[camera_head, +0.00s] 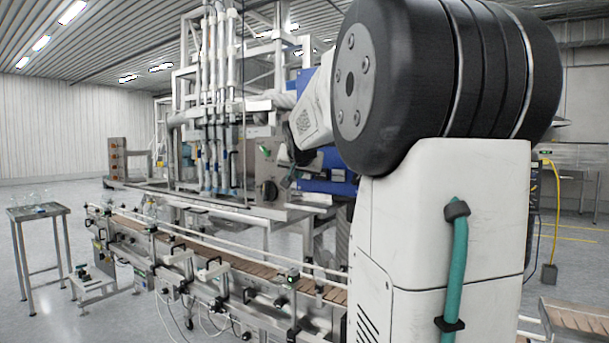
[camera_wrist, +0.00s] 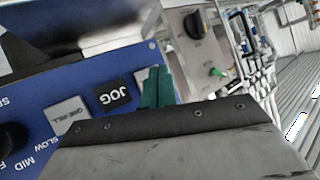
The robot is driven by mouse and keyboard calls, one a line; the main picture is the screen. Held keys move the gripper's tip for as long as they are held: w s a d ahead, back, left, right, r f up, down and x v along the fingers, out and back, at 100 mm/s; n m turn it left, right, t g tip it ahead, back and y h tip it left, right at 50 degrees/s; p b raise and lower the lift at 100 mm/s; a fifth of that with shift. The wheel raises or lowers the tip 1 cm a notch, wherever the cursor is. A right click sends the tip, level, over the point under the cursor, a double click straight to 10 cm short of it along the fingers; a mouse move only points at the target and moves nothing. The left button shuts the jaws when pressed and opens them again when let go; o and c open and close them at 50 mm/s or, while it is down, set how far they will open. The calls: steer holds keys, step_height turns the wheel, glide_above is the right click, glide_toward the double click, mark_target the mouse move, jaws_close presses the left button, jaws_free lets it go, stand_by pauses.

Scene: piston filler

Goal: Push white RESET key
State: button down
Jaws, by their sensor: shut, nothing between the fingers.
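The blue control panel (camera_wrist: 62,100) fills the left of the wrist view. It bears a black JOG key (camera_wrist: 113,95) and a pale ONE FILL key (camera_wrist: 69,117). A white key (camera_wrist: 141,76) shows partly just left of my gripper (camera_wrist: 158,72); its lettering is hidden, so I cannot tell if it is RESET. My green fingers are together and empty, in front of that key's right side. I cannot tell whether they touch it. In the head view the blue panel (camera_head: 322,186) shows beyond my arm, and the keys cannot be made out.
A black knob (camera_wrist: 12,137) sits at the panel's left. A grey plate with a black rotary switch (camera_wrist: 195,25) and a green button (camera_wrist: 217,72) stands beyond the panel. A conveyor (camera_head: 215,262) runs in front of the filler. A small table (camera_head: 40,211) stands at far left.

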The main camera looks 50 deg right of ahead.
steer(key=shift+d, duration=0.1)
steer(key=shift+d, duration=0.3)
steer(key=shift+d, duration=0.4)
stand_by(0.8)
steer(key=shift+a, duration=0.8)
steer(key=a, duration=0.5)
steer(key=shift+s, duration=0.2)
stand_by(1.0)
